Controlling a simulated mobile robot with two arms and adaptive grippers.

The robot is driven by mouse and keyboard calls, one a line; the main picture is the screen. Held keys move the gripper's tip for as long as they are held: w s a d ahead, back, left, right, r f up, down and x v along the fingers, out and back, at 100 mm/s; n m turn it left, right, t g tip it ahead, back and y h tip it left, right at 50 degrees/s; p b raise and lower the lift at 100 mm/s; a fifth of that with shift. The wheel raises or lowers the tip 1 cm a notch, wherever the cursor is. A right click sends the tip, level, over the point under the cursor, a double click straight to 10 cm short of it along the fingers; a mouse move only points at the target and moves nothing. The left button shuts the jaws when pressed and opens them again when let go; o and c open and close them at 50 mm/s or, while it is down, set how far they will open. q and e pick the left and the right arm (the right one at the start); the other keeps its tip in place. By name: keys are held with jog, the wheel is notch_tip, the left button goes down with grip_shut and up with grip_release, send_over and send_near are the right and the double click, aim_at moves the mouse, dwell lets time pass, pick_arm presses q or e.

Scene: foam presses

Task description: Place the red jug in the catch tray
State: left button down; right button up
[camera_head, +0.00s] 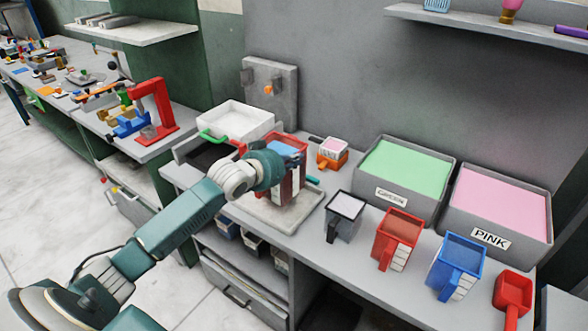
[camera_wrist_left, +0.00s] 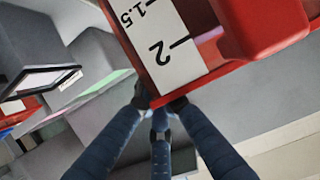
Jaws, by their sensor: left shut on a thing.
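A red jug (camera_head: 296,185) with a white scale label is in my left gripper (camera_head: 283,166), left of the middle in the head view. In the left wrist view the fingers (camera_wrist_left: 160,110) are shut on the jug's (camera_wrist_left: 145,60) red rim, beside its "2" mark. The jug is over a low pale grey slab-like tray (camera_head: 270,217); whether it touches it cannot be told. A white, open tray (camera_head: 235,122) stands behind and left. No label tells which is the catch tray. A second red jug (camera_head: 397,240) stands on the bench. My right gripper is not seen.
A dark grey jug (camera_head: 344,216), a blue jug (camera_head: 457,266) and a small red scoop (camera_head: 511,295) stand along the front. Bins marked GREEN (camera_head: 391,195) and PINK (camera_head: 490,237) stand behind. A small orange box (camera_head: 332,153) is near the held jug.

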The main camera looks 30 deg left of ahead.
pick_arm(q)
notch_tip(320, 180, down, 4)
jog(key=shift+w+p, duration=0.1)
jog(key=shift+p, duration=0.2)
jog(key=shift+f, duration=0.2)
jog(key=c, duration=1.9)
grip_release()
